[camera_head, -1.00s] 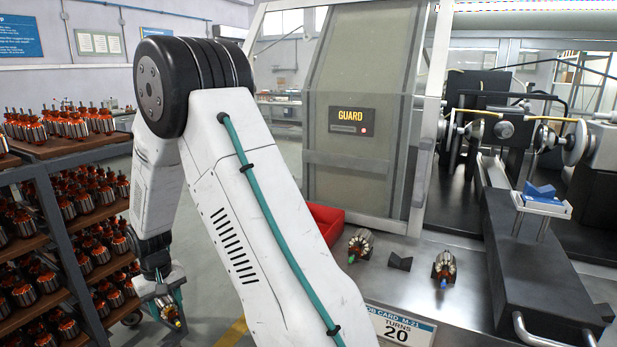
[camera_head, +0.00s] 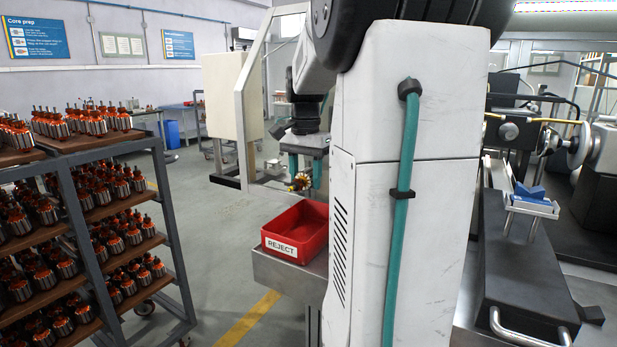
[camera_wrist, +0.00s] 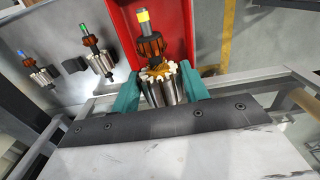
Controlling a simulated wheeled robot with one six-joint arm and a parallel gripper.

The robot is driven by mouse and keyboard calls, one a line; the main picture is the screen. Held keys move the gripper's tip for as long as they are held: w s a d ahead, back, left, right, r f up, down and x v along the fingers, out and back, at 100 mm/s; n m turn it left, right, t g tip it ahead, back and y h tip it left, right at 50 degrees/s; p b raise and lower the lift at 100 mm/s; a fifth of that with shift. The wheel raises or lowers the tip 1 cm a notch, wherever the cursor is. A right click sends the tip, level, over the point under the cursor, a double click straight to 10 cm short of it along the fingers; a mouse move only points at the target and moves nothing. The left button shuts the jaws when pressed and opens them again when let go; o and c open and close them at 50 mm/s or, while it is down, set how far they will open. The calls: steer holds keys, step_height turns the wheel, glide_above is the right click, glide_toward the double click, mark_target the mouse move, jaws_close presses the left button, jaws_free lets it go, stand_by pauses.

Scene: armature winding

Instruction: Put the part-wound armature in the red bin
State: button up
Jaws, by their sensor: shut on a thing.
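My gripper (camera_head: 304,168) is shut on the part-wound armature (camera_head: 300,184), above the red bin (camera_head: 312,240). In the wrist view my gripper's teal fingers (camera_wrist: 162,92) clasp the slotted metal core of the armature (camera_wrist: 165,92). Its copper winding and yellow-tipped shaft point away from the wrist. The red bin (camera_wrist: 178,20) lies behind and below the armature there. The bin is labelled REJECT in the head view and its visible floor is empty. The armature hangs apart from the bin.
Two other armatures, one blue-tipped (camera_wrist: 38,74) and one green-tipped (camera_wrist: 100,60), lie on the metal bench left of the bin in the wrist view, with a dark block (camera_wrist: 75,65) between them. A rack (camera_head: 170,235) of armatures stands left. My arm hides the guard and bench middle.

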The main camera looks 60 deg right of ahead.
steer(key=shift+s+r, duration=0.15)
steer(key=shift+s, duration=0.15)
steer(key=f, duration=0.4)
steer(key=shift+w+a+f, duration=0.15)
steer(key=shift+a, duration=0.15)
steer(key=shift+f, duration=1.8)
steer(key=o, duration=1.3)
steer(key=shift+c, duration=0.2)
steer(key=shift+r, duration=0.1)
